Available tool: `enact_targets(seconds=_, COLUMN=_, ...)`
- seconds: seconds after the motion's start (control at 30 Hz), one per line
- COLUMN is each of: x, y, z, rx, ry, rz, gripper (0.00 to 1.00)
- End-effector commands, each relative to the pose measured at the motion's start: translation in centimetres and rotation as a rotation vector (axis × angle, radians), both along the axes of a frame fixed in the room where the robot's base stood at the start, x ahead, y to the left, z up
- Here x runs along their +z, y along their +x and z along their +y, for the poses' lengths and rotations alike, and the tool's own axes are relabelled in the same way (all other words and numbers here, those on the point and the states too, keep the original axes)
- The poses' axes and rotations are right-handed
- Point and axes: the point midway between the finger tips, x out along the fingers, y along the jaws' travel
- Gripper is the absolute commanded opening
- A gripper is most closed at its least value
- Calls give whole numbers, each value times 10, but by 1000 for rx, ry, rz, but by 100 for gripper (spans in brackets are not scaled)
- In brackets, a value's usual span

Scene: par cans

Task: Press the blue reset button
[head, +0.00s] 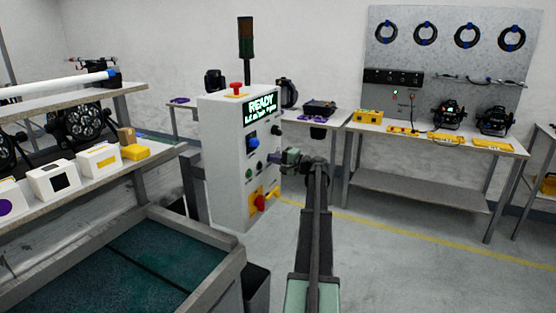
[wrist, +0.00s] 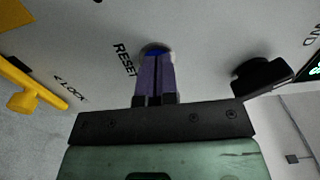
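The blue reset button (wrist: 155,49) shows at the top of the wrist view, beside the word RESET on the pale panel. My fingertips cover most of it, leaving a blue sliver. My gripper (wrist: 155,60) has its two purple fingers together with nothing between them. The tips are right in front of the button; I cannot tell whether they touch it. In the head view my gripper (head: 273,158) reaches the right-hand face of the white control cabinet (head: 222,150).
A black knob (wrist: 262,76) is right of my fingers, and a yellow lock handle (wrist: 28,88) is at left. The cabinet has a lit READY screen (head: 262,106), a blue knob (head: 252,143) and a red-and-yellow switch (head: 262,202).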

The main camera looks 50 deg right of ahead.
Motion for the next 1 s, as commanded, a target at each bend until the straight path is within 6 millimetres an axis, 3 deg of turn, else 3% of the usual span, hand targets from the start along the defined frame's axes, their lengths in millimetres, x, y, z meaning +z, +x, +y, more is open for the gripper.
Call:
enact_targets(seconds=0.07, x=1, y=5, z=3, rx=7, ry=1, rz=-2, gripper=0)
enact_targets(seconds=0.27, x=2, y=-21, z=2, rx=10, ry=1, rz=-4, gripper=0)
enact_targets(seconds=0.7, x=2, y=-119, z=-16, rx=10, ry=1, rz=-5, gripper=0)
enact_targets(seconds=1.0, x=2, y=-136, z=-20, rx=11, ry=1, rz=-5, gripper=0)
